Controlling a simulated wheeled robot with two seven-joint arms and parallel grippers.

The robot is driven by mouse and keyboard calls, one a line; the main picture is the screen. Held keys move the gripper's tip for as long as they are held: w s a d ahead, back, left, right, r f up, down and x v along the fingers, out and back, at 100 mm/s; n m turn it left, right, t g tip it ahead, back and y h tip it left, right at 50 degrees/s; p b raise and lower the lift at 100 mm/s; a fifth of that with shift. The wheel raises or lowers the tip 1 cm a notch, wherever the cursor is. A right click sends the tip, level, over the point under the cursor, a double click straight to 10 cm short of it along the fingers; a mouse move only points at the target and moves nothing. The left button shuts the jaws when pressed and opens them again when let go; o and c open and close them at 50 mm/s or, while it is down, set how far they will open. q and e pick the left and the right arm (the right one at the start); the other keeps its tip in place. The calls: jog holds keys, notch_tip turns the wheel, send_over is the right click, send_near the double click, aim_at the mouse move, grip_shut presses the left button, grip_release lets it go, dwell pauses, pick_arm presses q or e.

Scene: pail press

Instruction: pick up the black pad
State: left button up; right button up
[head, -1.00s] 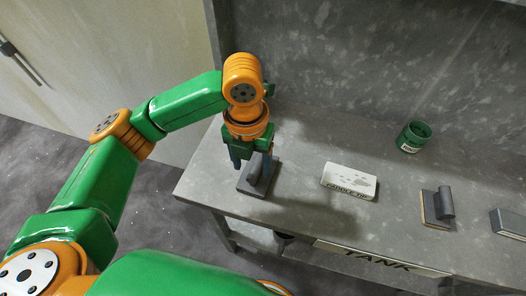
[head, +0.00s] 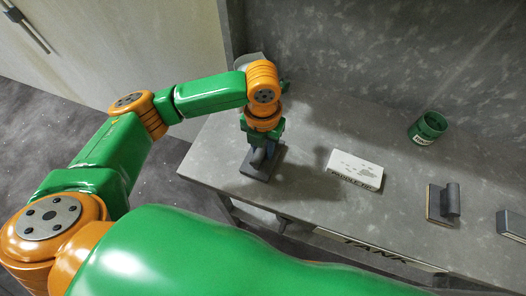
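A dark, near-black pad (head: 258,172) with an upright rounded handle lies near the left end of the grey bench. My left gripper (head: 268,149) points down right over it, its fingers at the handle. The handle and wrist hide part of the fingers, so I cannot tell whether they are shut on it. The pad looks to be resting on the bench or very close to it. My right gripper is out of view.
A white lettered block (head: 355,169) lies to the right of the pad. Further right are a green can (head: 428,128), a second handled pad with a tan edge (head: 437,204) and a grey block (head: 512,222). A wall stands behind the bench (head: 310,115).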

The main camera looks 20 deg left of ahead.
pick_arm(q)
grip_shut()
jog(key=shift+r, duration=0.4)
jog(key=s+d+r, duration=0.7)
jog(key=s+r, duration=0.5)
jog(key=shift+s, duration=0.15)
jog(key=shift+a+r, duration=0.1)
